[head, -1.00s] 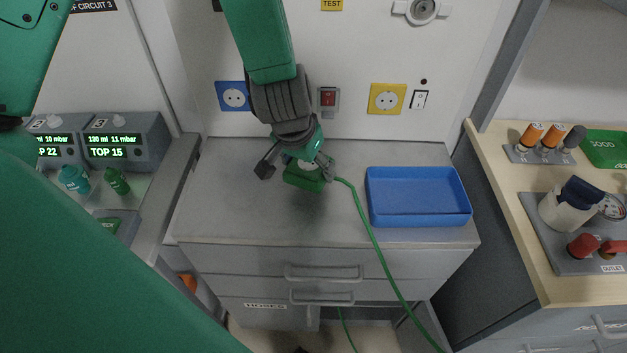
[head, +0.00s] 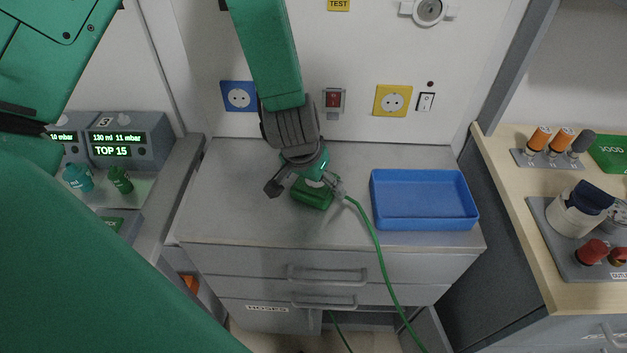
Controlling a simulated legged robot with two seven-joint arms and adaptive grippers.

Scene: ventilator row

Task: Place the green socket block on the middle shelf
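The green socket block (head: 314,196) is at the middle of the grey worktop (head: 240,215), left of the blue tray. A green cord (head: 373,243) runs from its right side over the front edge. My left gripper (head: 306,191) reaches down from above and is shut on the block. Its fingers and wrist hide part of the block. The block is low over the worktop; I cannot tell if it touches. No shelf is clearly identifiable as the middle one. My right gripper is not in view.
An empty blue tray (head: 424,222) stands right of the block. Drawers with handles (head: 327,275) lie below the worktop. Ventilator displays (head: 118,145) stand at the left, and a wooden-topped counter (head: 545,255) with fittings at the right. The worktop's left part is clear.

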